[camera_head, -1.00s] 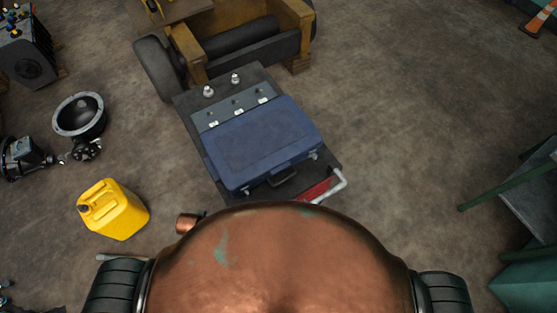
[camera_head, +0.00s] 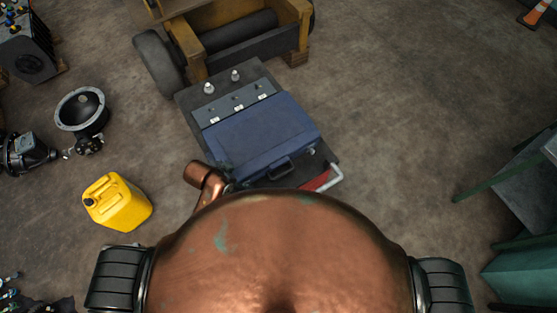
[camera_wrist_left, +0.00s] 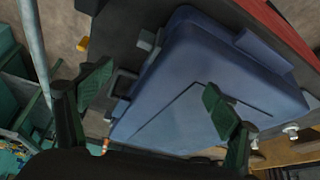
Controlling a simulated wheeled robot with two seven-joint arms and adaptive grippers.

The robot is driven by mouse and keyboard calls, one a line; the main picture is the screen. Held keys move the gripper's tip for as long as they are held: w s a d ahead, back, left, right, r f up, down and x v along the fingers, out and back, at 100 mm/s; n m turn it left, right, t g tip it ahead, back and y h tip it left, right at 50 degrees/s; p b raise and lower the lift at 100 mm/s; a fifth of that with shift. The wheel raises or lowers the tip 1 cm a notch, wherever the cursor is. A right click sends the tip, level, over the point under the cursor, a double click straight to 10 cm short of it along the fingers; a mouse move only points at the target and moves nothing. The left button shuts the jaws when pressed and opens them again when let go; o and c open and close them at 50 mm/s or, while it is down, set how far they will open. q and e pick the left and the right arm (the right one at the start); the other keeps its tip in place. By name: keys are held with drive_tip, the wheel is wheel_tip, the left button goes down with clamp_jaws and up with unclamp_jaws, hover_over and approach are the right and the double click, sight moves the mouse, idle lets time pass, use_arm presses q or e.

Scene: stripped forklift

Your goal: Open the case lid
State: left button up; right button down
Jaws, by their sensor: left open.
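The blue case (camera_head: 262,135) lies on a dark flat platform in the head view, and its lid looks shut. Its dark handle (camera_head: 281,171) is on the near edge, and its near-left corner is partly covered by my body. In the left wrist view the case (camera_wrist_left: 190,75) fills the middle, tilted in the picture. My left gripper (camera_wrist_left: 157,92) is open, with its two green-padded fingers spread in front of the case and nothing held between them. I cannot tell whether a fingertip touches the case. My right gripper is out of view.
The platform (camera_head: 190,99) has two silver knobs behind the case and a red part with a pale bar (camera_head: 332,178) at its front right. A yellow jerrycan (camera_head: 118,203) stands on the floor at left. The yellow forklift frame (camera_head: 303,35) is behind.

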use_arm(q)
drive_tip(key=w+d+r+m+g+h, duration=0.1)
drive_tip(key=w+d+r+m, duration=0.1)
drive_tip(key=d+m, duration=0.3)
drive_tip(key=w+d+r+m, duration=0.1)
drive_tip(key=w+d+m, duration=0.1)
drive_tip(key=d, duration=0.5)
wheel_tip(320, 180, up, 2)
drive_tip(key=m+g+y, duration=0.3)
drive_tip(key=m+y, duration=0.1)
drive_tip(key=m, duration=0.8)
hover_over(280, 163)
drive_tip(key=d, duration=0.1)
drive_tip(key=shift+s+a+r+m, duration=0.1)
drive_tip(key=shift+a+r+m, duration=0.25)
drive_tip(key=shift+m, duration=0.35)
drive_tip(key=shift+a+f+p, duration=0.1)
drive_tip(key=shift+f+p, duration=0.15)
drive_tip(key=shift+p, duration=0.1)
wheel_tip(280, 163, down, 7)
drive_tip(key=shift+f+p, duration=0.15)
drive_tip(key=shift+p, duration=0.45)
drive_tip(key=shift+c, duration=0.5)
drive_tip(key=c, duration=1.6)
